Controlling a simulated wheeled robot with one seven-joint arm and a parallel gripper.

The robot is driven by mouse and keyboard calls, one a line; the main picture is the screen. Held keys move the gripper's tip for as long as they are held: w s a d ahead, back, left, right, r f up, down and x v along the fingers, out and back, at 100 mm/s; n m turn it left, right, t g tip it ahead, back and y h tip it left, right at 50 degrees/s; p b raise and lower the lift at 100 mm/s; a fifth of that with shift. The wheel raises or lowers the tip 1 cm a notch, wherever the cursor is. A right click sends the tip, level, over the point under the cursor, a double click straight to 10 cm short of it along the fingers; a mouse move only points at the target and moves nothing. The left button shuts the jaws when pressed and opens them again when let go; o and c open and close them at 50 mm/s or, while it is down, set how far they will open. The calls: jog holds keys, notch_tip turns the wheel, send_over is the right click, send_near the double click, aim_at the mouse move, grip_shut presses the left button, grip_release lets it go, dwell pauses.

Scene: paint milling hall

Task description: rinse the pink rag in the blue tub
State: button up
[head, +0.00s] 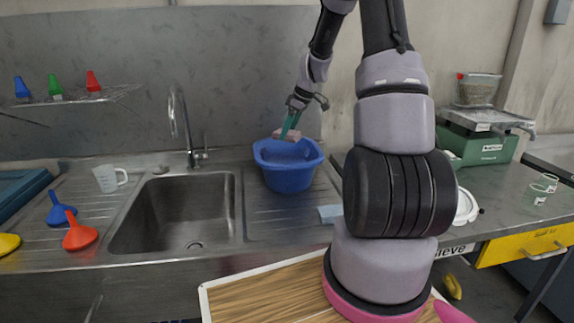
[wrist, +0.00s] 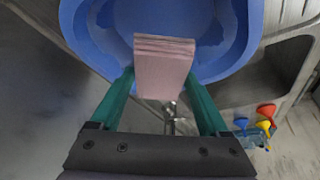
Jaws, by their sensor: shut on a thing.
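The blue tub (head: 290,176) stands on the ribbed drainboard to the right of the sink. The pink rag (head: 283,133) is a small folded block at the tub's rear rim level in the head view. In the wrist view the rag (wrist: 164,66) sits between the green fingers of my gripper (wrist: 163,88), with the blue tub (wrist: 215,62) behind it. My gripper (head: 290,125) is shut on the rag and holds it over the tub. Whether the rag touches the tub or any water inside is hard to tell.
A steel sink (head: 180,215) with a tap (head: 188,130) lies left of the tub. A light-blue cloth or sponge (head: 330,213) lies in front of the tub. Green scales (head: 480,146) stand right.

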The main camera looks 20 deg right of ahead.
aim_at(289, 132)
jog(key=shift+r, duration=2.05)
